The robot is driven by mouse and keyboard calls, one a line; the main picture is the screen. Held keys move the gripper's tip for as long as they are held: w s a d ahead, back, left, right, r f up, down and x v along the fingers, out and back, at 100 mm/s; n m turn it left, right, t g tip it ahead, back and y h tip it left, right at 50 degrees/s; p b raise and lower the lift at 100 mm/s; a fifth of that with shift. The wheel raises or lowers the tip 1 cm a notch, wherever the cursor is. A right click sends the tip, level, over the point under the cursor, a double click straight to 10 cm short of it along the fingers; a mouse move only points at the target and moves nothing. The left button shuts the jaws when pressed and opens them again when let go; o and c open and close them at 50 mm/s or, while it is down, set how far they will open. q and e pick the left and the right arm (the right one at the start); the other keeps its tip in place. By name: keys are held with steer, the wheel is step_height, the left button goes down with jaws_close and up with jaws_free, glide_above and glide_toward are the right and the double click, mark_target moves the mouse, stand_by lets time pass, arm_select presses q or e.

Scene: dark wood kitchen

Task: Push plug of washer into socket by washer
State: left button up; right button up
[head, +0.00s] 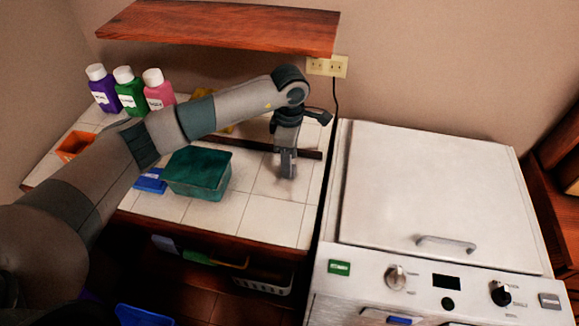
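The cream wall socket (327,66) is on the wall under the right end of the wooden shelf. A thin dark cord (335,98) runs down the wall from near the socket's right side to behind the washer (430,190). I cannot make out the plug; the cord's upper end is too small to tell whether a plug sits in the socket. My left gripper (287,168) points down over the tiled counter, below and left of the socket and left of the washer. Its fingers look close together, but their gap is not clear. My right gripper is not in view.
A wooden shelf (220,27) overhangs the counter. Purple, green and pink bottles (130,92) stand at the back left. A green tub (198,175), a blue item (150,180) and an orange box (74,147) are on the counter.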

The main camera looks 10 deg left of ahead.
arm_select(q)
steer(key=shift+f, duration=1.2)
steer(key=shift+p, duration=0.3)
steer(key=c, duration=1.1)
